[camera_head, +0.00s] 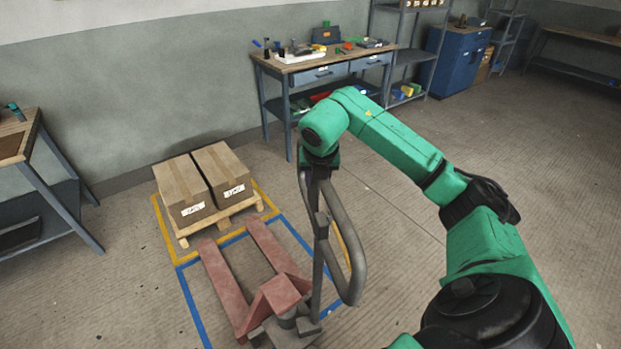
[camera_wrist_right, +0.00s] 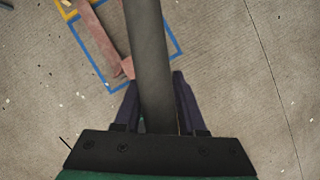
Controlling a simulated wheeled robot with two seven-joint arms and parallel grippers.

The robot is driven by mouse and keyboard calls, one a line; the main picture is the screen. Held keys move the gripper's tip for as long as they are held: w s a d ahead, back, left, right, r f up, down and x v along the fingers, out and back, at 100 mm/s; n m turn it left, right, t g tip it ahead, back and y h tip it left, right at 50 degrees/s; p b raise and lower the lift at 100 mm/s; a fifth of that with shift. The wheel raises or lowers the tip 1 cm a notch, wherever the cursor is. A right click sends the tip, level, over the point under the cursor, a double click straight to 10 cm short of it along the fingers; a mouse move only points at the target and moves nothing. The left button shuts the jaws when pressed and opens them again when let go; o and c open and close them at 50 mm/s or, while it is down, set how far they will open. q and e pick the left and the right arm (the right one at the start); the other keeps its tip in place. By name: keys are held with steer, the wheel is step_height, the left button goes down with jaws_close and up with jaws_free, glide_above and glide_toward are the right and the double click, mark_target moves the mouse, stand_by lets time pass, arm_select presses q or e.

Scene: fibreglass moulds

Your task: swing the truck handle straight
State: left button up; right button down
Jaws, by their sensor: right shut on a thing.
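The pallet truck has two worn red forks (camera_head: 225,280) pointing away toward the pallet, and a red and grey body (camera_head: 285,310) at the bottom of the head view. Its grey looped handle (camera_head: 355,245) rises steeply from the body, with the loop to the right of the shaft. My right gripper (camera_head: 318,172) reaches down onto the top of the handle. In the right wrist view, the dark handle bar (camera_wrist_right: 150,60) runs between the two fingers of my right gripper (camera_wrist_right: 157,105), which is shut on it. My left gripper is not in view.
A blue floor outline (camera_head: 192,308) surrounds the forks. Two cardboard boxes (camera_head: 182,190) stand on a wooden pallet (camera_head: 222,217) inside a yellow outline (camera_head: 160,228). A workbench (camera_head: 268,66) stands at the wall, and another table (camera_head: 38,160) at the left. The floor (camera_head: 480,150) to the right is clear.

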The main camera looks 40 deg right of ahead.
steer(key=shift+s+a+f, duration=0.15)
steer(key=shift+s+f, duration=0.15)
steer(key=shift+s, duration=0.3)
steer(key=s+m+g, duration=0.1)
steer(key=s+m, duration=0.2)
steer(key=shift+s+r+h+b, duration=0.15)
steer(key=shift+s+h+b, duration=0.15)
steer(key=shift+h, duration=0.1)
